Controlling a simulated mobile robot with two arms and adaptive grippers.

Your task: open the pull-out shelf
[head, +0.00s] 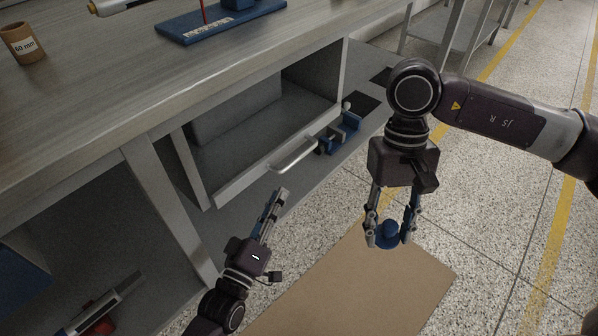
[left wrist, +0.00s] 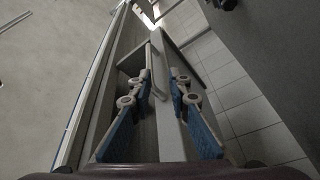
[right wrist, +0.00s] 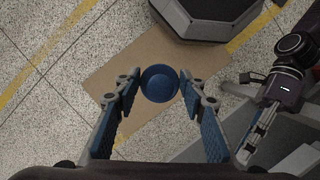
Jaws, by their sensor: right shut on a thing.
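The pull-out shelf (head: 245,185) is in the bench's middle bay, with a pale front edge and a silver bar handle (head: 293,155). A grey block rests on it at the back. My left gripper (head: 279,193) is open and empty, just below and in front of the handle. In the left wrist view the handle (left wrist: 157,75) shows between the spread fingers (left wrist: 160,82); I see no clear contact. My right gripper (head: 389,238) is shut on a round blue cup-like thing (head: 388,233) above the floor, right of the bench. The right wrist view shows this blue thing (right wrist: 160,83) between the fingertips.
A blue metal clamp-like tool (head: 340,133) lies on the grey surface right of the handle. A brown cardboard sheet (head: 350,285) lies on the floor in front. The benchtop (head: 110,80) overhangs the bay, and a bench leg (head: 170,205) stands left of the shelf.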

